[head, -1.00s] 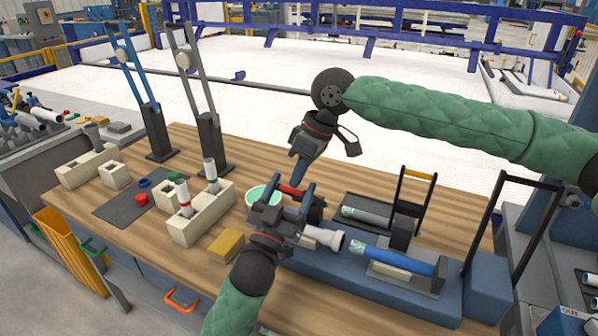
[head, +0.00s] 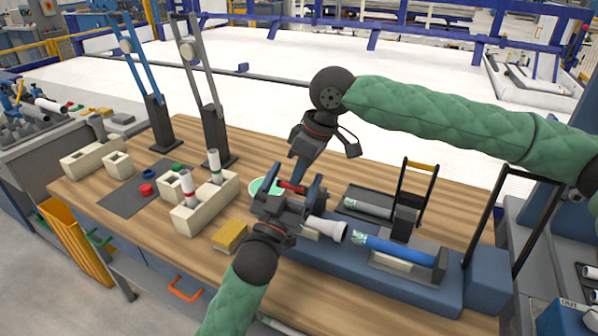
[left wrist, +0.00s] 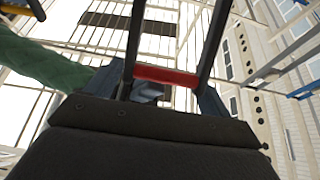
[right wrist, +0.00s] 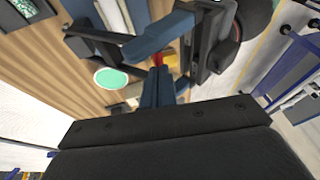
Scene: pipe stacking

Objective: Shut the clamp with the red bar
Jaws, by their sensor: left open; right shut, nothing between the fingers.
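The red bar (head: 291,187) of the clamp shows between the spread fingers of my left gripper (head: 294,193) in the head view. Whether they touch is unclear. In the left wrist view, the red bar (left wrist: 165,76) joins two dark side arms. My left gripper is open. My right gripper (head: 297,180) is shut and empty, pointing down, with its tips close to the red bar. The right wrist view shows its closed tips (right wrist: 158,72) by a small red and yellow patch. The clamp's lower part is hidden behind my left gripper.
A yellow-topped black frame (head: 418,185) and a tall black frame (head: 515,215) stand to the right. A yellow block (head: 230,237) and beige blocks (head: 200,212) stand left.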

